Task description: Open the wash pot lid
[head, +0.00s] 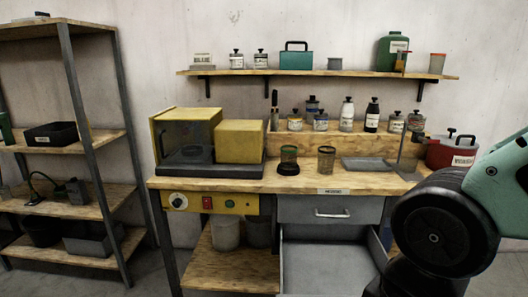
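A red pot (438,156) with a white label stands at the right end of the workbench; the label is too small to read for certain, but this looks like the wash pot. A dark lid with a black knob (451,132) appears to sit on its top, and a black handle shows at its right. My arm covers part of the bench just right of and below the pot. My gripper is outside the picture, so its state and distance from the pot do not show.
The workbench (235,183) holds a yellow machine (240,141), two mesh cups and a grey tray (364,163). Bottles stand on a riser behind. A wall shelf (320,74) runs above. A metal stand (408,150) is close left of the pot. A drawer (330,211) is below.

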